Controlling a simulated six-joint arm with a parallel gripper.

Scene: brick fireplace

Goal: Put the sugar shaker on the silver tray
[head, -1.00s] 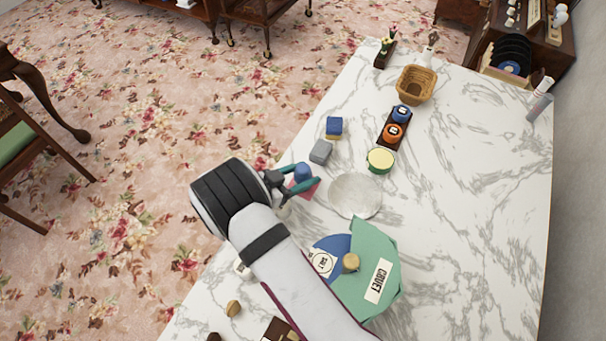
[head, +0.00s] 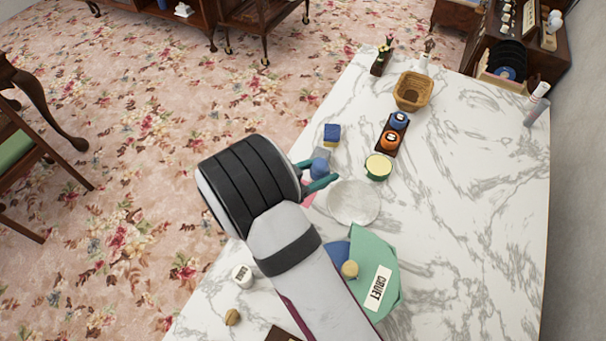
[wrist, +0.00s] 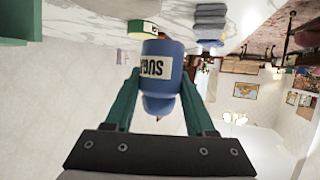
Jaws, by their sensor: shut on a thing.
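The sugar shaker (head: 320,168) is a blue, rounded container; in the wrist view (wrist: 163,68) its label, partly legible, reads upside down. My gripper (head: 319,176) is shut on it, with a teal finger on each side, also seen in the wrist view (wrist: 160,88). The silver tray (head: 354,203) is a round, pale disc on the marble table, bare on top. In the head view the shaker and gripper are just up and left of the tray, apparently raised above the table. The black wrist housing and my arm hide part of the table.
A green cloth-like piece labelled CRUET (head: 372,285) lies below the tray. A yellow-topped green tin (head: 378,167) is up and right of it. A pink item (head: 309,192) is by the gripper. A white labelled container (head: 242,276) stands left of my arm.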

